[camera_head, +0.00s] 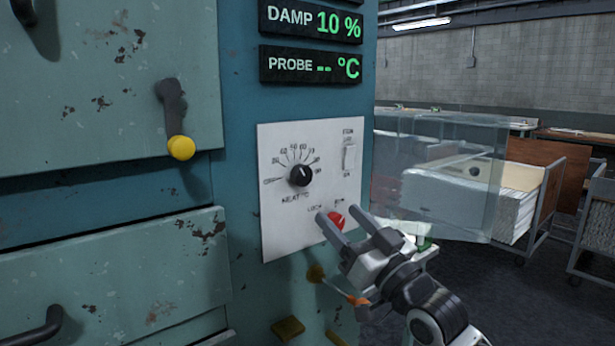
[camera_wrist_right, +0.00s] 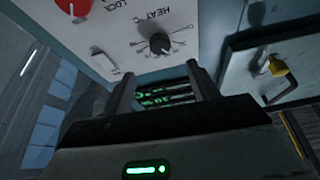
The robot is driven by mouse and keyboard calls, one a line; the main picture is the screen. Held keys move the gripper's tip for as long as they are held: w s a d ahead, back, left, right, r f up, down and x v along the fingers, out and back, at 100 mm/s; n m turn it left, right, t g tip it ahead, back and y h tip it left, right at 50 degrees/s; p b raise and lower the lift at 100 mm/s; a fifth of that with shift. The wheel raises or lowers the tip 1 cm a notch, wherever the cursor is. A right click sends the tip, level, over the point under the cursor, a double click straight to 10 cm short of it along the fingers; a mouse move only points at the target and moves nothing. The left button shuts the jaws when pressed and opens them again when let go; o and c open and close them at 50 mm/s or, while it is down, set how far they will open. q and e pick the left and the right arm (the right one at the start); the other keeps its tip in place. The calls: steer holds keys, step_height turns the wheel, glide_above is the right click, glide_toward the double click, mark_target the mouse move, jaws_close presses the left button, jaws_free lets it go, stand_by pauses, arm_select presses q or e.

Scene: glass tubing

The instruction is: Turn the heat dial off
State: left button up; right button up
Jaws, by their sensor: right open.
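The black heat dial (camera_head: 300,175) sits on a white control panel (camera_head: 282,228) on the teal cabinet, inside a ring of printed numbers. It also shows in the right wrist view (camera_wrist_right: 160,43), beyond the fingers. My right gripper (camera_head: 338,217) is open and empty in front of the panel's lower part, below and right of the dial and apart from it. Its fingers (camera_wrist_right: 160,88) are spread in the right wrist view. A red knob (camera_head: 333,220) shows between the fingers in the head view. My left gripper is not in view.
A white switch (camera_head: 349,157) is at the panel's upper right. A clear open cover (camera_head: 450,180) stands out to the right of the panel. A yellow-tipped handle (camera_head: 180,147) juts from the left door. Displays above read damp 10 % and a blank probe value. Carts (camera_head: 535,195) stand behind.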

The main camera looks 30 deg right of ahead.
mark_target(305, 179)
steer(key=p+x, duration=0.2)
steer(key=x, duration=0.9)
steer(key=shift+w+p, duration=0.25)
steer(key=shift+p, duration=0.05)
steer(key=c, duration=1)
